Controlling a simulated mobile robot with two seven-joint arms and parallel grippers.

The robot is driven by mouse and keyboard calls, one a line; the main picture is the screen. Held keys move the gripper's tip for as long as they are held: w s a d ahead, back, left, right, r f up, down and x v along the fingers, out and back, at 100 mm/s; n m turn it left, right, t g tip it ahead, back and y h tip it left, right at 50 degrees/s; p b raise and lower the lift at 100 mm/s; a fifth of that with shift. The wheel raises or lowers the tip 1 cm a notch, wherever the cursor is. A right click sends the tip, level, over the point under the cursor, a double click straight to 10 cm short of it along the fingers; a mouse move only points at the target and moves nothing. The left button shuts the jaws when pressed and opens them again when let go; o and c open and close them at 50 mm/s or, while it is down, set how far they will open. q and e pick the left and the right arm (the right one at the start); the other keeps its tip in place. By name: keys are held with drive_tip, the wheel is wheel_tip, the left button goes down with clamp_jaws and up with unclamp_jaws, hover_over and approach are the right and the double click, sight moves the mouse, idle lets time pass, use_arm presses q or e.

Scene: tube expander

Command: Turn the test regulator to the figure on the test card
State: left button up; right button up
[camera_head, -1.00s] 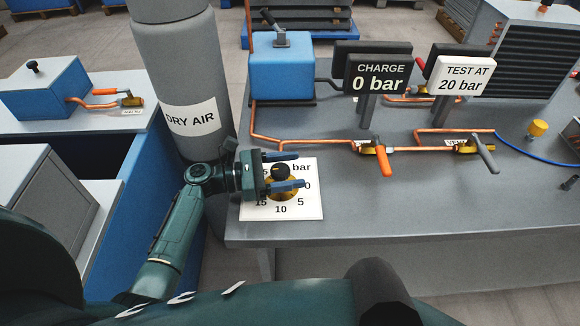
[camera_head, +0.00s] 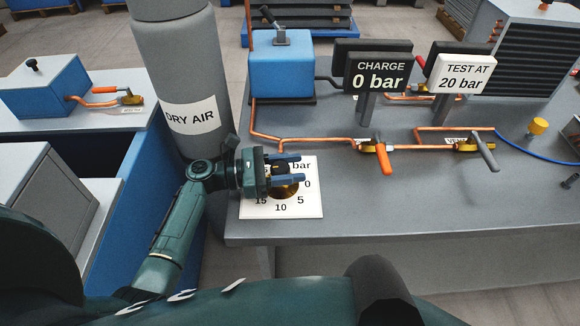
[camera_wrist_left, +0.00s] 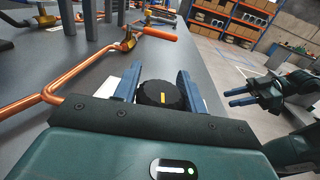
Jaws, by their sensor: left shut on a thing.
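The test regulator stands on a white dial card (camera_head: 310,208) at the table's front left corner. Its brass body (camera_head: 285,191) shows below my left gripper (camera_head: 294,170). The gripper is shut on the regulator's black knob (camera_wrist_left: 155,93), seen between the blue fingers in the left wrist view with a yellow mark on it. The card shows 0, 5, 10 and 15; its upper left is hidden by the gripper. The white test card (camera_head: 462,76) reads "TEST AT 20 bar". My right gripper (camera_wrist_left: 240,97) shows open and empty in the left wrist view.
A black sign (camera_head: 376,77) reads "CHARGE 0 bar". Copper pipes with an orange-handled valve (camera_head: 383,158) and a grey-handled valve (camera_head: 484,154) lie right of the regulator. A grey "DRY AIR" cylinder (camera_head: 178,70) stands close behind my left wrist.

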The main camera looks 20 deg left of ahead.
use_arm(q)
drive_tip(key=shift+f+m+g, duration=0.15)
drive_tip(key=shift+m+g, duration=0.25)
drive_tip(key=shift+g, duration=0.1)
drive_tip(key=shift+s+g+h, duration=0.15)
drive_tip(key=shift+g+h, duration=0.25)
drive_tip(key=o, duration=1)
drive_tip(key=shift+c, duration=0.2)
use_arm(e)
drive_tip(key=shift+w+a, duration=0.1)
drive_tip(key=shift+a, duration=0.05)
use_arm(q)
drive_tip(key=shift+s+a+b, duration=0.1)
drive_tip(key=shift+a+b, duration=0.2)
drive_tip(key=shift+a, duration=0.15)
drive_tip(key=b+v, duration=0.1)
drive_tip(key=v, duration=1)
drive_tip(key=shift+b, duration=0.4)
drive_tip(key=shift+s+a, duration=0.2)
drive_tip(key=shift+a, duration=0.4)
use_arm(e)
drive_tip(key=shift+w+a+f+y, duration=0.1)
drive_tip(key=shift+a+y, duration=0.2)
drive_tip(key=shift+a, duration=0.1)
